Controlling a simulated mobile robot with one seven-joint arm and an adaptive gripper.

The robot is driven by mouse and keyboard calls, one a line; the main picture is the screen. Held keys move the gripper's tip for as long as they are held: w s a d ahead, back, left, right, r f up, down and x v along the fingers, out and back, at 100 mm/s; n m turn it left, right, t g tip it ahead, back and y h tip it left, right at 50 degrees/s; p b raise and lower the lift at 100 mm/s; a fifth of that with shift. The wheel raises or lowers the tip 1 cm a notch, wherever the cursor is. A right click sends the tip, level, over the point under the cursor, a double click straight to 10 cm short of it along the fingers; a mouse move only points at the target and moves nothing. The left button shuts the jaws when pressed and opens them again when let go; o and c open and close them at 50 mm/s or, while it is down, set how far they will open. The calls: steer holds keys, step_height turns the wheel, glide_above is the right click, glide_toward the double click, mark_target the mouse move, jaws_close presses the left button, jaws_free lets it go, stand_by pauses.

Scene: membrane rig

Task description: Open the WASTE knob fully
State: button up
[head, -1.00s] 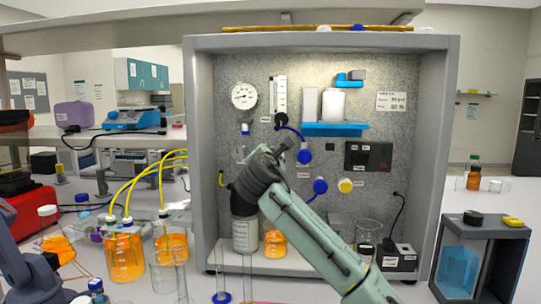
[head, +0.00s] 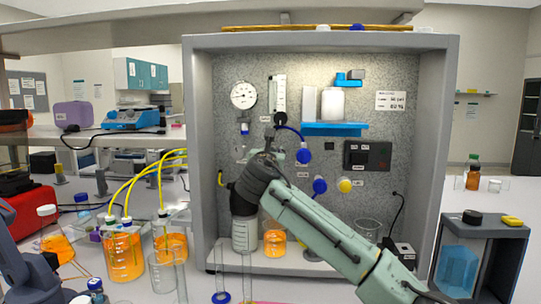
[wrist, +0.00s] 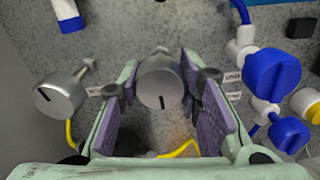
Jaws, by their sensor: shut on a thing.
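A grey metal knob (wrist: 160,82) sits between the purple-padded fingers of my gripper (wrist: 160,100) in the wrist view. The gripper is shut on it. A dark mark on its face points down in that view. The labels beside it are too small to read surely, so I cannot confirm that it is the WASTE knob. A second grey knob (wrist: 58,92) is to the left, clear of the fingers. In the head view, my gripper (head: 265,157) is against the speckled back panel (head: 225,110), and my wrist hides the held knob.
Blue knobs (wrist: 273,75) and a yellow knob (head: 344,185) are to the right of the gripper. A blue shelf (head: 333,129) with a white container is above. Beakers of orange liquid (head: 124,255) with yellow tubes stand at the left.

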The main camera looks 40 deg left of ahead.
stand_by(0.4)
steer(key=o, duration=1.2)
steer(key=v, duration=1.2)
steer(key=shift+s+f, duration=0.1)
steer(key=shift+s, duration=0.05)
